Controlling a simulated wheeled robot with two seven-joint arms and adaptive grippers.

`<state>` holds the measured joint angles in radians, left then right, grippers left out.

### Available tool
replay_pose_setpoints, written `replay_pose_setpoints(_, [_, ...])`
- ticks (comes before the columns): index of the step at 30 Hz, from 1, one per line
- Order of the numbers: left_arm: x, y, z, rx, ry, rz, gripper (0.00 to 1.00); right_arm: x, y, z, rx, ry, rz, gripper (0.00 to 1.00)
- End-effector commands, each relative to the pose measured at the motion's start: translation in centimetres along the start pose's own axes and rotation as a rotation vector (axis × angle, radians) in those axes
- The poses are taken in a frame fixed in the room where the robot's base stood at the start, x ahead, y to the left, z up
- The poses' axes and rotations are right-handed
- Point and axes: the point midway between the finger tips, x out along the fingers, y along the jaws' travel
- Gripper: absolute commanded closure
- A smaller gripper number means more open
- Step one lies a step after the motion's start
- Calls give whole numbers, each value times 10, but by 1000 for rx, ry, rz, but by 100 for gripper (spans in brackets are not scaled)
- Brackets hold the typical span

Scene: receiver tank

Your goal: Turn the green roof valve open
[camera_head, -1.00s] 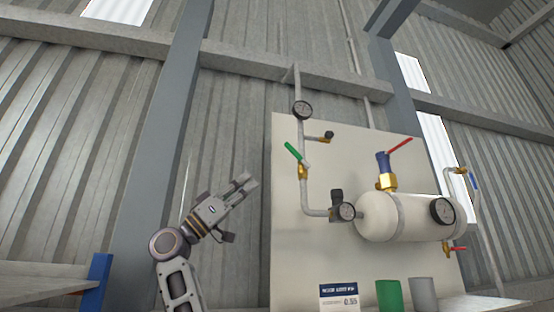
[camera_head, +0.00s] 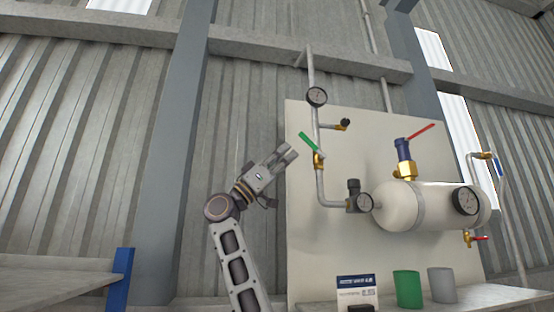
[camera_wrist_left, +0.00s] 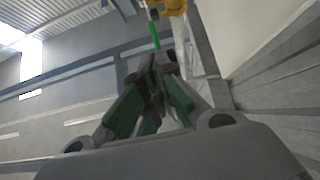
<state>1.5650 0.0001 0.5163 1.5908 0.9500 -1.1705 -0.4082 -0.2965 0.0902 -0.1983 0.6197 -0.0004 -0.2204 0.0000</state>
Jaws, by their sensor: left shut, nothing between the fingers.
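The green valve handle (camera_head: 311,143) sits on a brass valve body (camera_head: 319,160) on the vertical grey pipe at the panel's left side. The handle slants up and to the left. My left gripper (camera_head: 290,153) is shut and empty, just left of and slightly below the handle, apart from it in the head view. In the left wrist view the green handle (camera_wrist_left: 155,35) shows beyond the fingertips (camera_wrist_left: 163,60), with the brass body (camera_wrist_left: 170,6) at the top edge. My right gripper is in neither view.
A white tank (camera_head: 430,207) with a gauge, a blue-and-brass valve with a red lever (camera_head: 420,133), and other pipes stand right of the handle. Green (camera_head: 408,289) and grey (camera_head: 442,285) cups stand below. Open space lies left of the panel.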

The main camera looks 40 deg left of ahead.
Motion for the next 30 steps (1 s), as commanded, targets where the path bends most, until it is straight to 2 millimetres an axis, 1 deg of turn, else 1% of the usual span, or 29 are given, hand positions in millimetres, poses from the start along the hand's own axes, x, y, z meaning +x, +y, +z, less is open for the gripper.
replay_pose_setpoints(1, [8, 1, -1, -2, 0, 2, 100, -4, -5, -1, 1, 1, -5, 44])
replay_pose_setpoints(6, [24, 0, -2, -2, 1, 1, 100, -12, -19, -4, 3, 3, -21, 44])
replay_pose_setpoints(9, [32, 0, -1, -3, 0, 1, 100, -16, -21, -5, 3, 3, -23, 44])
replay_pose_setpoints(12, [38, 0, -1, -2, 1, 1, 100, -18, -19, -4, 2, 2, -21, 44])
replay_pose_setpoints(17, [43, 0, -1, 0, 1, 1, 100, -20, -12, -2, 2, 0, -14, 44])
replay_pose_setpoints(22, [44, 0, 0, 0, 0, 0, 100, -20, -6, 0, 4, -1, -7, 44])
replay_pose_setpoints(30, [44, 0, 0, 0, -1, 0, 100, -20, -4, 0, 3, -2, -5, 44])
